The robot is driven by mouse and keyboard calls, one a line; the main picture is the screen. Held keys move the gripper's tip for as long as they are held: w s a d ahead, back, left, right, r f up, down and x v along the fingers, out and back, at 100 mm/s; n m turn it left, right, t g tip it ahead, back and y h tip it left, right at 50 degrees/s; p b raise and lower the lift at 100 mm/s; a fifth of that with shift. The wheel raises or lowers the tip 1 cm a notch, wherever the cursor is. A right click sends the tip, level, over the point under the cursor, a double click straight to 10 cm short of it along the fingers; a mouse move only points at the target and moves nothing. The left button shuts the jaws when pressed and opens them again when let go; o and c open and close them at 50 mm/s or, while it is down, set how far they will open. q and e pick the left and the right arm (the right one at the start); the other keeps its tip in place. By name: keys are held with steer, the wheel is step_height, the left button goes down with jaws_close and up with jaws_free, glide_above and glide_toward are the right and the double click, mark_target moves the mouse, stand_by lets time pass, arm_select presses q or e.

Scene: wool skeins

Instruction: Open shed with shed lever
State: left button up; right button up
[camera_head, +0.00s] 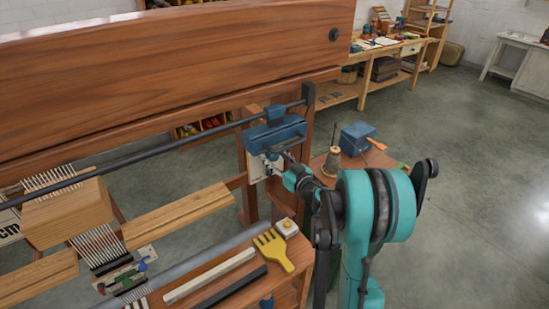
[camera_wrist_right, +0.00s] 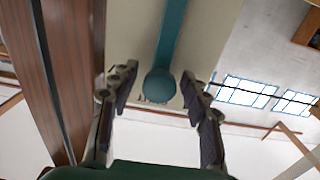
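The shed lever shows in the right wrist view as a teal bar with a round teal knob (camera_wrist_right: 160,84) at its end, in front of a pale panel (camera_wrist_right: 131,40). My right gripper (camera_wrist_right: 158,92) is open, its two dark fingers on either side of the knob with a gap left and right. In the head view my right gripper (camera_head: 276,166) is at the loom's right post, just below a dark blue housing (camera_head: 275,134). The arm and gripper hide the lever there. My left gripper is in neither view.
The wooden loom (camera_head: 170,65) fills the left side. A side table behind my right arm holds a spool (camera_head: 332,161) and a blue box (camera_head: 357,138). The floor at right is clear.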

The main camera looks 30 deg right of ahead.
jaws_close()
steer(key=shift+s+a+f+n+b, duration=0.15)
steer(key=shift+a+n+b, duration=0.3)
steer(key=shift+a+n, duration=0.45)
steer(key=shift+a+f+n+b, duration=0.35)
steer(key=shift+a+n, duration=0.35)
steer(key=shift+n, duration=0.4)
steer(key=shift+s+a+f+n+b, duration=0.15)
steer(key=shift+a+n+b, duration=0.35)
steer(key=shift+a+n, duration=0.4)
steer(key=shift+w+d, duration=0.1)
steer(key=shift+o, duration=1.6)
jaws_free()
